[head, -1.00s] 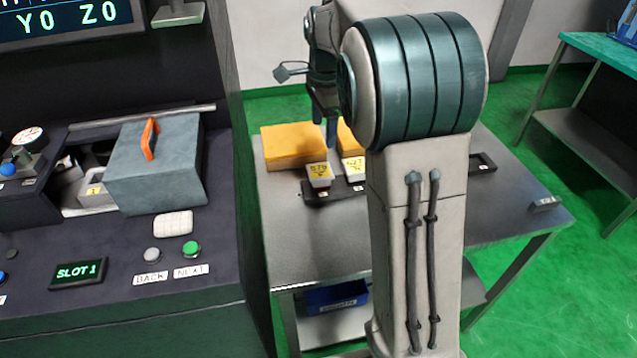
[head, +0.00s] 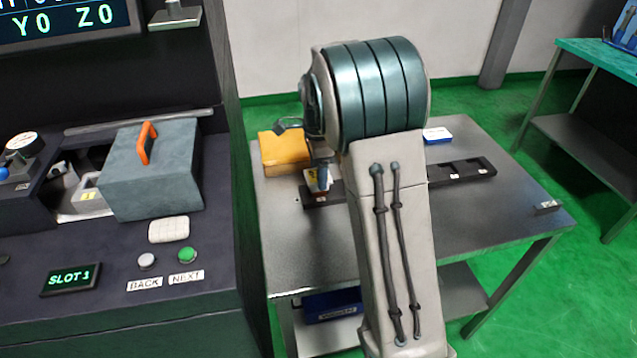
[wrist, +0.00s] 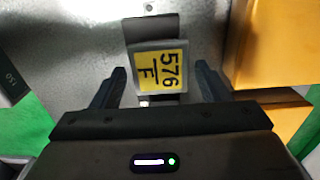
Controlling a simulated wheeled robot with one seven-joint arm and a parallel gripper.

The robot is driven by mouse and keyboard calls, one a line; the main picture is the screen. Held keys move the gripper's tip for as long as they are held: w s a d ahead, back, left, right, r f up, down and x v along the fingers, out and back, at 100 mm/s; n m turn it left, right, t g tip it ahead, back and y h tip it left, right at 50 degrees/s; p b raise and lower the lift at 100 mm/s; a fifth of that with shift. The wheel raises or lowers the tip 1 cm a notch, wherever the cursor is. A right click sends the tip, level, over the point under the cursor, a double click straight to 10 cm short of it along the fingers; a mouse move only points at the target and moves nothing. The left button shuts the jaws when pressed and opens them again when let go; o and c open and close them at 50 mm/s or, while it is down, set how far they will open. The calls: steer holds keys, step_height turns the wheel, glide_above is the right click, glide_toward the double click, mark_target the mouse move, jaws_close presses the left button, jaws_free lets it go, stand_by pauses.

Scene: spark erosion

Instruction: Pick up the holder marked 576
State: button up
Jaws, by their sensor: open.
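The holder marked 576 (wrist: 160,66) has a yellow label reading 576 and F, and a pale grey body. In the wrist view it lies between the two dark fingers of my gripper (wrist: 160,72), which are open with a visible gap on each side. In the head view the holder (head: 312,182) stands at the left end of a dark rack (head: 458,171) on the table, partly covered by my gripper (head: 322,172). My arm hides the middle of the rack.
A yellow-orange block (head: 283,155) stands behind the rack's left end; orange surfaces (wrist: 255,40) also fill the wrist view's right side. A blue box (head: 437,135) sits at the table's back. The machine with a grey lidded box (head: 150,175) is at left. The table's front (head: 300,245) is clear.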

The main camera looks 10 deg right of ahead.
steer(key=shift+f, duration=1.35)
steer(key=c, duration=1.2)
steer(key=shift+r, duration=0.1)
steer(key=shift+c, duration=0.2)
